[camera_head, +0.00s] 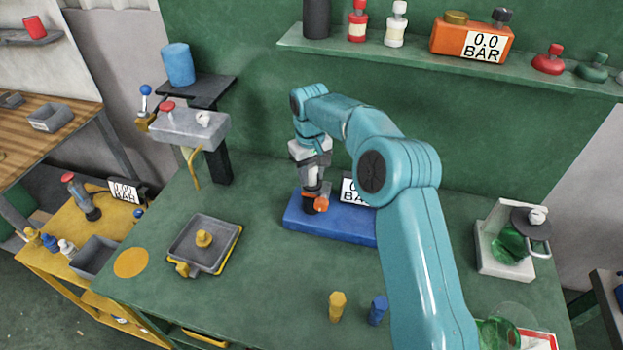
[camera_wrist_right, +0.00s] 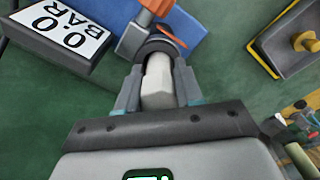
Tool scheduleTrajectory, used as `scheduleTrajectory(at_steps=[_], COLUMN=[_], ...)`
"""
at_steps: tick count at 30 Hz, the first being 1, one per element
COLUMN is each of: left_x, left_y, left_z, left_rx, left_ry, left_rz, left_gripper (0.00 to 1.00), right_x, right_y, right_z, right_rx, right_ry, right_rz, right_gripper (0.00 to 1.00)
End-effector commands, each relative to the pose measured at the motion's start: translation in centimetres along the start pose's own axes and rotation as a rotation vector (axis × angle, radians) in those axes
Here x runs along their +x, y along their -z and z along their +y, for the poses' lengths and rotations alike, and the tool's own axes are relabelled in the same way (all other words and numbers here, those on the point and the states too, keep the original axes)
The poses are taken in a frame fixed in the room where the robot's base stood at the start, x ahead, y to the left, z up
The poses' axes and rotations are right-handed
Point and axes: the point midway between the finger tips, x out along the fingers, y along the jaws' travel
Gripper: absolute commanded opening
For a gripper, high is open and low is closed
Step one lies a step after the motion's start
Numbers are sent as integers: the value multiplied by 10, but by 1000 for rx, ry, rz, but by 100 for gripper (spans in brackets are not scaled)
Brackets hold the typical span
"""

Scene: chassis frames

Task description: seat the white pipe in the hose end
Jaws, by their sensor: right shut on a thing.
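My right gripper (camera_head: 312,172) is over the blue base (camera_head: 330,223) at the back of the green bench. In the right wrist view its fingers (camera_wrist_right: 158,90) are shut on the white pipe (camera_wrist_right: 157,83), one on each side. The far end of the pipe meets a dark round collar (camera_wrist_right: 160,48), which looks like the hose end. An orange lever (camera_wrist_right: 172,36) is beside the collar, and the orange part also shows in the head view (camera_head: 321,204). I cannot tell how deep the pipe sits in the collar. My left gripper is not in view.
A gauge reading 0.0 BAR (camera_wrist_right: 62,37) stands on the blue base, partly behind my right arm in the head view. A grey tray (camera_head: 190,262) is to the left. Yellow (camera_head: 337,306) and blue (camera_head: 378,310) pegs stand in front. The bench middle is clear.

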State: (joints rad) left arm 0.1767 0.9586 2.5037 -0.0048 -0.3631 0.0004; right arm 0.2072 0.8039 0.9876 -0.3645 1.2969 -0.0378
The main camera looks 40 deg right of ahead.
Motion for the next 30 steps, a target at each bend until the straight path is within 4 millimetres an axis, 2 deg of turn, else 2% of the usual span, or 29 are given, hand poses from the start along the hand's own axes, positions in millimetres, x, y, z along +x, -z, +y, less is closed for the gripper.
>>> scheduleTrajectory(at_steps=[3, 4, 6, 17, 20, 30], left_x=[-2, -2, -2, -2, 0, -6], left_y=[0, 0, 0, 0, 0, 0], left_z=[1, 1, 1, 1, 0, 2], left_rx=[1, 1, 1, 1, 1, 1], left_ry=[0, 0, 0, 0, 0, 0], left_rz=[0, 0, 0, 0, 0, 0], left_gripper=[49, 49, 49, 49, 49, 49], right_x=[-3, -3, -3, -8, -22, -100], right_y=[1, 1, 0, -1, -1, -2], right_z=[-1, -1, -1, 0, 0, -1], right_rx=[0, 0, 0, 1, 1, 1], right_ry=[2, 3, 3, 2, 2, 2], right_rz=[6, 5, 4, 7, 10, 10], right_gripper=[0, 39, 61, 61, 61, 61])
